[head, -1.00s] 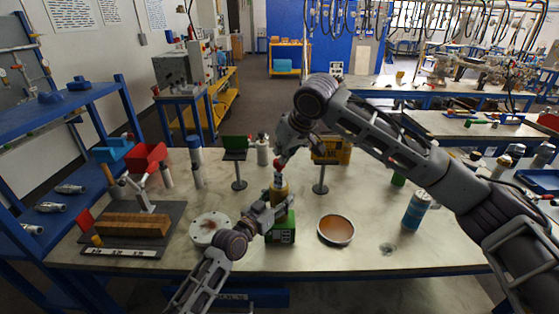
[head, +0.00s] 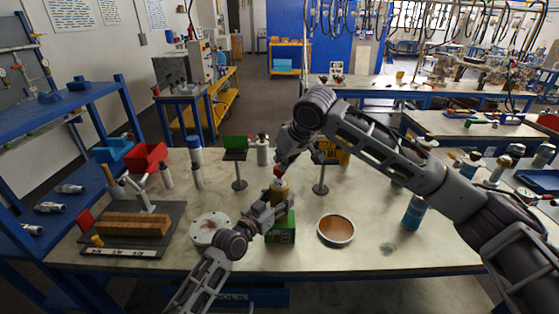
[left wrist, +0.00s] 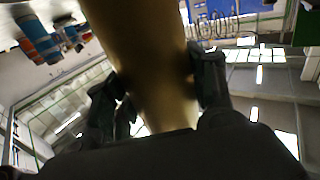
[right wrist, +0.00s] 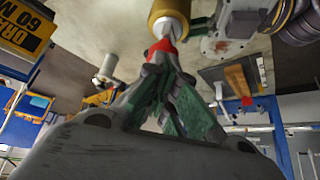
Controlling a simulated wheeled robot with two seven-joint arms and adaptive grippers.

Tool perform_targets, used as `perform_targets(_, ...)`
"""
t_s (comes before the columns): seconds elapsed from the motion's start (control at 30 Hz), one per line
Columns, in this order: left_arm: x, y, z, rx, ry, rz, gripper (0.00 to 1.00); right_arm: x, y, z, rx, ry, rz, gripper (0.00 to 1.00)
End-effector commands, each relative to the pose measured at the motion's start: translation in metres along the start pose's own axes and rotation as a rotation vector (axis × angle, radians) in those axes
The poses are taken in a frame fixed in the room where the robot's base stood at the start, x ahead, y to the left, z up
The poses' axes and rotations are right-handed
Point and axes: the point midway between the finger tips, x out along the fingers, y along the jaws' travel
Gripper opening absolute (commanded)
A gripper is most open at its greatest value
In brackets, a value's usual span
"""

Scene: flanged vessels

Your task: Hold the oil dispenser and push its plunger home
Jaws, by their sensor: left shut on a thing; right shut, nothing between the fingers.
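The oil dispenser is a golden-yellow cylinder (head: 281,188) with a red plunger top (head: 277,171), roughly upright near the middle of the table. My left gripper (head: 275,208) is shut around its body; in the left wrist view the golden body (left wrist: 150,65) runs between both fingers. My right gripper (head: 278,164) is shut and empty, its fingertips at the red top from above. In the right wrist view the closed fingers (right wrist: 162,62) appear to touch the red top (right wrist: 160,47), which sits close to the golden body (right wrist: 168,14). The fingers partly hide the red top.
A green box (head: 281,230) is just below the dispenser in the head view. A round brown-filled dish (head: 336,230) lies to the right, a white flanged disc (head: 207,229) to the left. Stands (head: 239,170) (head: 320,175) flank the dispenser behind. The table's front right is mostly clear.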

Motion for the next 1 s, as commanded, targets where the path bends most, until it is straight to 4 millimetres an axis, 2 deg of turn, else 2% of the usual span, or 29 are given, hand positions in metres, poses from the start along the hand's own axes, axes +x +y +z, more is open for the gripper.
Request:
perform_targets(0.63, 0.000, 0.002, 0.000, -0.002, 0.000, 0.004, 0.22, 0.015, -0.001, 0.009, 0.000, -0.001, -0.002, 0.00)
perform_targets(1.0, 0.000, 0.002, 0.000, -0.002, 0.000, 0.002, 0.22, 0.004, 0.000, 0.002, 0.000, 0.001, 0.000, 0.00)
